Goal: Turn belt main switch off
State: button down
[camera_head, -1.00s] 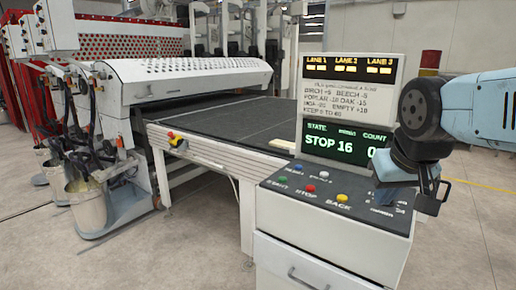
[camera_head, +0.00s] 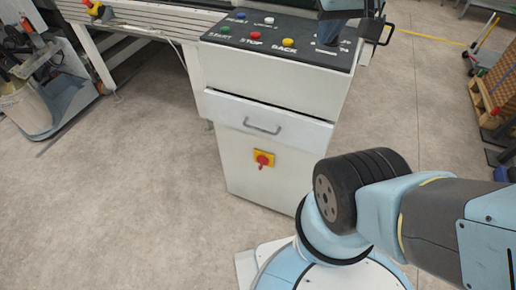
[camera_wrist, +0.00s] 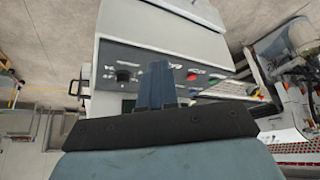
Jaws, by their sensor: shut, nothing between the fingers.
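A red rotary knob on a yellow plate (camera_head: 263,160), which looks like the main switch, sits on the front of the white cabinet (camera_head: 250,185), below its drawer. I cannot read its setting. My gripper (camera_wrist: 158,70) is shut and empty in the wrist view, its blue fingers together over the control panel. In the head view its lower part (camera_head: 328,32) shows at the top, over the right end of the panel, above and away from the red knob. The wrist view does not show the red knob.
The black control panel (camera_head: 230,33) carries several coloured buttons. A black knob (camera_wrist: 123,74) is left of my fingers in the wrist view. A drawer handle (camera_head: 263,126) sticks out above the red knob. Floor before the cabinet is clear; a pallet stack (camera_head: 495,95) stands right.

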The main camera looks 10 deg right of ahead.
aim_at(262, 160)
jog(key=u, duration=1)
jog(key=k, duration=1.55)
jog(key=z, duration=0.9)
jog(key=i, duration=1)
jog(key=u, duration=0.1)
